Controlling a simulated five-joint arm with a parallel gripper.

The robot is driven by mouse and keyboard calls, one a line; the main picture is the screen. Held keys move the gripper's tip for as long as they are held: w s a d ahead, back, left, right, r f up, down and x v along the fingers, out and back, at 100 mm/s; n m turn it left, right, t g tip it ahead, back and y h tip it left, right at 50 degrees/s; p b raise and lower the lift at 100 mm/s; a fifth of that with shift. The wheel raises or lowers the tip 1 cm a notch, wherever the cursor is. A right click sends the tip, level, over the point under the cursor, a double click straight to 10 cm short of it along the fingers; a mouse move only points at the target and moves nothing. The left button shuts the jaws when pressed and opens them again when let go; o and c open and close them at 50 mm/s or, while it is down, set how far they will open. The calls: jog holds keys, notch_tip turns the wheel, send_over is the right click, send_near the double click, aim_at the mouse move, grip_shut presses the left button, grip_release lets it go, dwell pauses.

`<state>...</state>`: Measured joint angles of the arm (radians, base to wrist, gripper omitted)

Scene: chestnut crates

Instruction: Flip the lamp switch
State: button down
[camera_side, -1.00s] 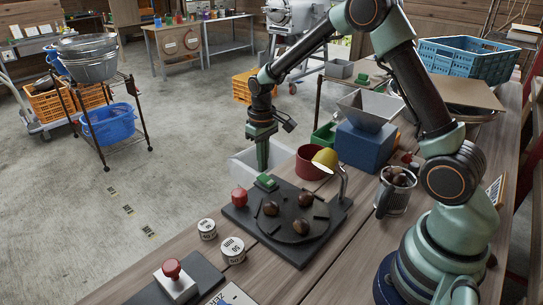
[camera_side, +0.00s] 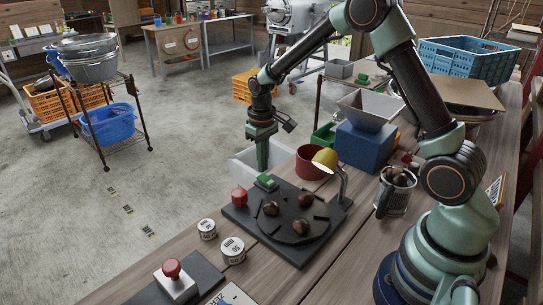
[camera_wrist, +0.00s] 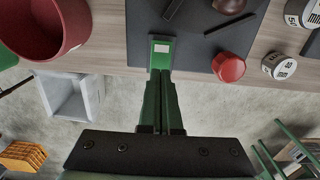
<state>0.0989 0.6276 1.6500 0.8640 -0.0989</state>
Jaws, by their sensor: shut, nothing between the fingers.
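The small yellow lamp (camera_side: 325,160) stands on a curved stem at the back of a dark base plate (camera_side: 240,216). A green block with a pale top patch, which looks like the lamp switch (camera_side: 266,182), sits at the plate's back left edge. It also shows in the wrist view as the green switch (camera_wrist: 161,57). My gripper (camera_side: 262,169) points down, shut and empty, with its tips right at the switch. In the wrist view my gripper's (camera_wrist: 163,77) two green fingers lie together against the near end of the switch; contact is not clear.
A red knob (camera_side: 239,197) stands on the plate left of the switch. Several chestnuts (camera_side: 304,199) lie on the round turntable. A dark red pot (camera_side: 309,164) and a white bin (camera_side: 250,160) are close by. Two white weights (camera_side: 233,250) stand in front.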

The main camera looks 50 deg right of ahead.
aim_at(263, 177)
jog(key=shift+f, duration=1.3)
dwell(0.6)
jog(key=shift+r, duration=3.55)
jog(key=s+a+r+t, duration=0.2)
jog(key=s+r, duration=0.5)
jog(key=s, duration=0.1)
jog(key=s+a+r+t, duration=0.2)
jog(key=s+r+t, duration=0.1)
jog(key=s+r, duration=0.4)
jog(key=shift+s+a+t, duration=0.25)
jog(key=shift+s+t, duration=0.05)
jog(key=shift+s, duration=0.65)
